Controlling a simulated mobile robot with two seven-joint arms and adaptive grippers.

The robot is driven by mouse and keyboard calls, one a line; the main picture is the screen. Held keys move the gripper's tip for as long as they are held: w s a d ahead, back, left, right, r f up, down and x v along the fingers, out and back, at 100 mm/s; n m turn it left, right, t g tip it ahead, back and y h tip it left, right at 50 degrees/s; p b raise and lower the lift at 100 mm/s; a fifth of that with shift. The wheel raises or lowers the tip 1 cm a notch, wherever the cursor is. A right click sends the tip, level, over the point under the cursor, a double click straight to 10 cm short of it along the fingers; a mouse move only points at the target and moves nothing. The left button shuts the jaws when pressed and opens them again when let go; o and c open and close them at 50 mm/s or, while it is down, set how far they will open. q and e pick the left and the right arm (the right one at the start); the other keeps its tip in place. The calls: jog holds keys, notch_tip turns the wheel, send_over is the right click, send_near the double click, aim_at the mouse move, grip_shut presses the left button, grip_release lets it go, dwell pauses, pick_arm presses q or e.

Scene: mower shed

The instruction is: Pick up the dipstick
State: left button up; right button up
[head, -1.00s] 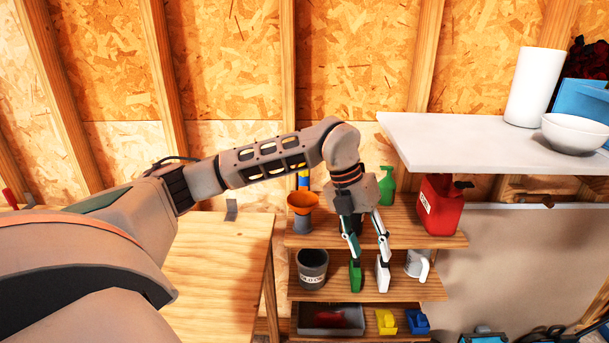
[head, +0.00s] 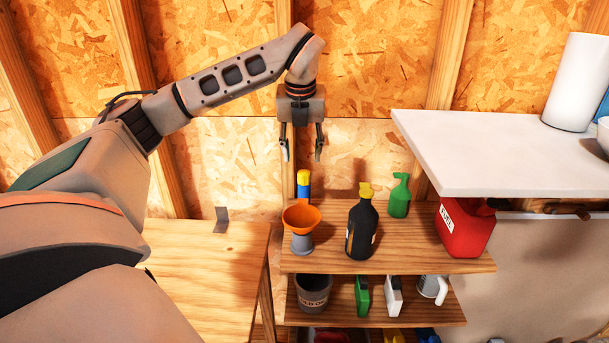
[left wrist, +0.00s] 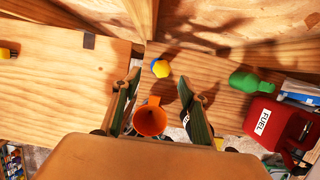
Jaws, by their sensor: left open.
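I cannot make out a dipstick in either view. My left gripper (head: 302,152) is open and empty, pointing down in the air above the upper wooden shelf (head: 420,256). In the left wrist view its two fingers (left wrist: 160,82) are spread wide, with an orange funnel (left wrist: 149,120) and a blue bottle with a yellow cap (left wrist: 160,69) showing below between them. The funnel (head: 301,217) and this bottle (head: 303,184) stand at the shelf's left end. My right gripper is not in view.
A black bottle (head: 362,225), green spray bottle (head: 400,195) and red fuel can (head: 464,228) stand on the upper shelf. A white shelf (head: 480,150) juts out at right. The wooden workbench (head: 205,270) at left is mostly bare, with a grey bracket (head: 221,219).

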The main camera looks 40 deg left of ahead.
aim_at(304, 172)
pick_arm(q)
jog(key=x, duration=0.4)
jog(key=b+x, duration=0.1)
jog(key=x, duration=0.1)
jog(key=shift+s+d+f, duration=0.1)
jog(key=shift+d+f, duration=0.2)
jog(key=shift+d, duration=0.05)
jog(key=shift+a+f, duration=0.1)
jog(key=shift+f, duration=0.4)
jog(key=c, duration=1.1)
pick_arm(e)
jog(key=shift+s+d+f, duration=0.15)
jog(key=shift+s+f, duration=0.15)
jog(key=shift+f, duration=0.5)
